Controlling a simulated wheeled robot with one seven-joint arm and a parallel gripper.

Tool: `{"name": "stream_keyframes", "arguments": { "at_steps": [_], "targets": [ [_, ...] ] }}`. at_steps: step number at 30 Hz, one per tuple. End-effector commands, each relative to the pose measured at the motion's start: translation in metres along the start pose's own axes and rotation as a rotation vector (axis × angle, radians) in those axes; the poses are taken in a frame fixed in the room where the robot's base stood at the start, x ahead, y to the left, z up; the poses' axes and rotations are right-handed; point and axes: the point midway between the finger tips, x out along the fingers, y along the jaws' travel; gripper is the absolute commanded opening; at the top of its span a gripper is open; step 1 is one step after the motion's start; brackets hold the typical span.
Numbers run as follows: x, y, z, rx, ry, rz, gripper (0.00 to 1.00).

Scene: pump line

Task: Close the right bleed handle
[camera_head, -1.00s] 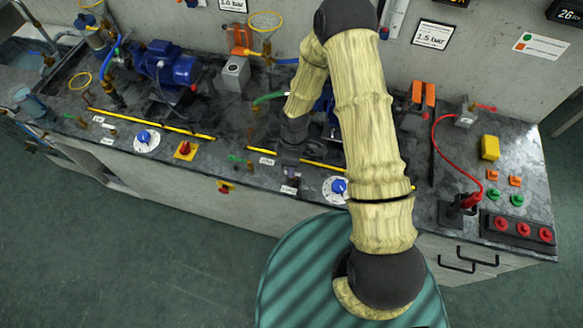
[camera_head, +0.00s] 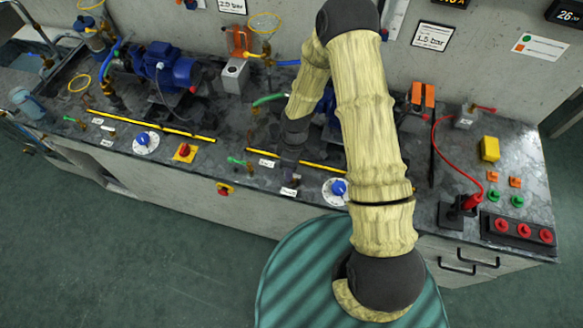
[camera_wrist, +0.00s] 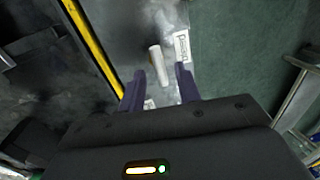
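In the wrist view a pale, stubby handle (camera_wrist: 158,65), probably the right bleed handle, lies on the grey bench just beyond and between my fingertips. It looks untouched. My gripper (camera_wrist: 161,84) is open, with one dark finger on each side and a clear gap between them. In the head view my gripper (camera_head: 291,174) points down over the bench front, by the yellow strip, and hides the handle. A white label (camera_wrist: 184,48) lies to the right of the handle; it also shows in the head view (camera_head: 289,191).
A white dial with a blue knob (camera_head: 338,189) sits to the right of my gripper. A green lever (camera_head: 237,161) and another label (camera_head: 267,163) are to its left. The yellow strip (camera_wrist: 95,45) runs beside the handle. Open floor (camera_head: 110,250) lies in front of the bench.

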Motion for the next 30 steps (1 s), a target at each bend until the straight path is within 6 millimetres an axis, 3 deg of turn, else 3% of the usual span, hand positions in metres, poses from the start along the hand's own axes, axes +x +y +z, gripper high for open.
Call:
{"name": "stream_keyframes", "arguments": {
  "at_steps": [5, 11, 30],
  "targets": [
    [-0.001, 0.000, 0.001, 0.000, -0.001, -0.001, 0.33],
    [-0.017, 0.001, 0.000, 0.000, 0.000, 0.001, 0.33],
    [-0.138, 0.001, -0.001, -0.001, 0.001, 0.004, 0.33]
  ]
}}
